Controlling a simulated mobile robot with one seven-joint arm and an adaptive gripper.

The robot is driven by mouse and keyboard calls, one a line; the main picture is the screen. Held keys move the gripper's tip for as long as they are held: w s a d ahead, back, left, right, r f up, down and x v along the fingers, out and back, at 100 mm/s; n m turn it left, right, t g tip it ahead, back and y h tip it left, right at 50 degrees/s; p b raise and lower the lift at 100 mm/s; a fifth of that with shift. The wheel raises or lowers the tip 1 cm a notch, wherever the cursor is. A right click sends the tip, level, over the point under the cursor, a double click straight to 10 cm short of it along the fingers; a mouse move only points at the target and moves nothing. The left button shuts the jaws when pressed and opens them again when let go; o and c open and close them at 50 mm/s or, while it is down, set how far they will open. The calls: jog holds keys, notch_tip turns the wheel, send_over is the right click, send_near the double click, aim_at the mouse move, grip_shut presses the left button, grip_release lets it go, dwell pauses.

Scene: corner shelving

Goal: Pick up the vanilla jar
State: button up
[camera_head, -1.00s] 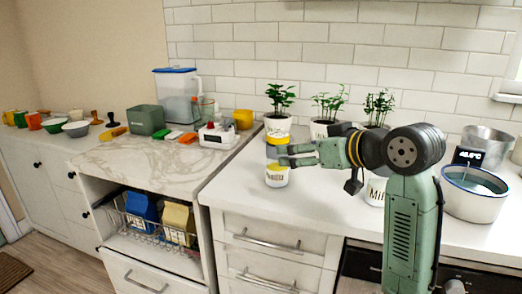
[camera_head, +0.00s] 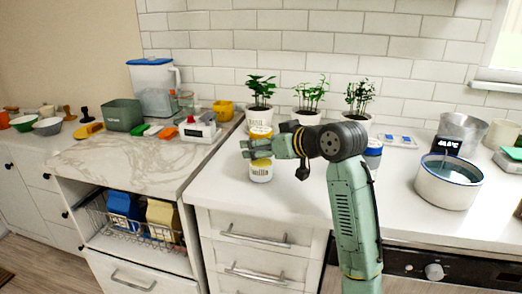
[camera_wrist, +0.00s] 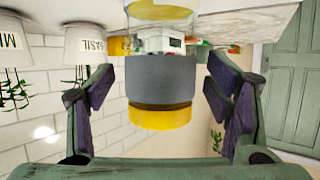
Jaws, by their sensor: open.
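The vanilla jar (camera_head: 260,173) stands upright on the white counter, with a white label and yellow parts. Yellow and white also show above my gripper's fingers; I cannot tell whether this is one tall jar or two stacked. My gripper (camera_head: 258,148) is open at its upper half, and its fingers hide part of it. The wrist view looks upside down. There the grey, shaded body with a yellow end (camera_wrist: 160,118) stands between the two spread fingers, with gaps on both sides. A clear section and another yellow part lie above it in that picture.
Potted plants (camera_head: 307,115) stand behind along the tiled wall. A blue-lidded jar (camera_head: 373,152) is partly behind my arm. A pot (camera_head: 446,190) stands at right. A small white device (camera_head: 198,129) sits left of the jar. The counter in front of the jar is clear.

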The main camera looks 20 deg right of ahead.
jog(key=shift+w+a+f, duration=0.15)
jog(key=shift+w+f, duration=0.1)
jog(key=shift+w, duration=0.25)
jog(key=shift+c, duration=0.4)
jog(key=c, duration=1.4)
